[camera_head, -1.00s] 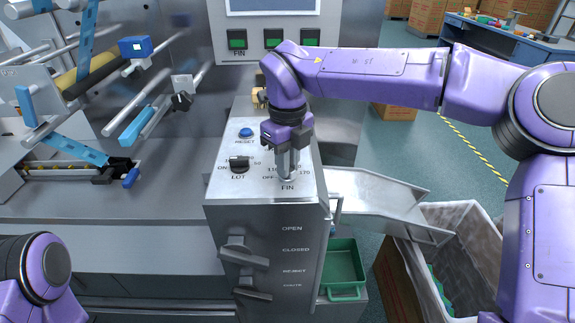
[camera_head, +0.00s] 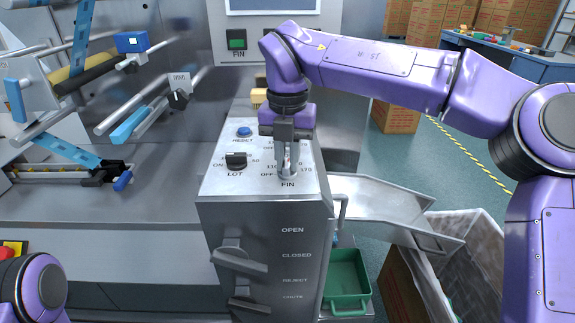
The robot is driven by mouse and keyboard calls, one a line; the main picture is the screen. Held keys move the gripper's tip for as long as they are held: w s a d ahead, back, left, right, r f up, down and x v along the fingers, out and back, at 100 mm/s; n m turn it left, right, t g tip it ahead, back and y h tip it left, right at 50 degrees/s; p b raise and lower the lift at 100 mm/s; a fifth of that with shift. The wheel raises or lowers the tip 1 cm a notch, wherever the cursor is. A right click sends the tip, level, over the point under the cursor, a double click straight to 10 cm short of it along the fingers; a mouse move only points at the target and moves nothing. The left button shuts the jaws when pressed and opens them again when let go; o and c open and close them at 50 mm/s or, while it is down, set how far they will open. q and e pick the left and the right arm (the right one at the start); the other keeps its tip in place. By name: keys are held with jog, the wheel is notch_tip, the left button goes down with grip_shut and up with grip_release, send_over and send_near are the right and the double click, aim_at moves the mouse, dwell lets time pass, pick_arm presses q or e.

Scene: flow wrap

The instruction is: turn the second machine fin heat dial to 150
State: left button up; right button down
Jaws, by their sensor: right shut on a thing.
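The fin heat dial (camera_head: 288,176) is on the top panel of the grey control box, above the "FIN" label, with marks such as "OFF", "110" and "170" around it. My right gripper (camera_head: 288,165) points straight down over the dial and is shut on it. The fingers hide most of the dial, so its pointer setting cannot be read. My left arm (camera_head: 38,288) shows only at the lower left corner; its gripper is out of view.
A "LOT" knob (camera_head: 236,160) and a blue reset button (camera_head: 244,132) sit left of the dial. Two lever handles (camera_head: 240,258) stick out of the box front. A metal chute (camera_head: 385,205) and a green bin (camera_head: 346,280) are at the right.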

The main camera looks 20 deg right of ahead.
aim_at(288, 163)
jog(key=shift+f+m+b, duration=0.1)
jog(key=shift+m+b, duration=1)
jog(key=shift+m, duration=0.5)
jog(key=c, duration=1.1)
grip_release()
jog(key=shift+r, duration=0.2)
notch_tip(288, 163, up, 10)
jog(key=shift+r+p, duration=0.15)
jog(key=shift+p, duration=1)
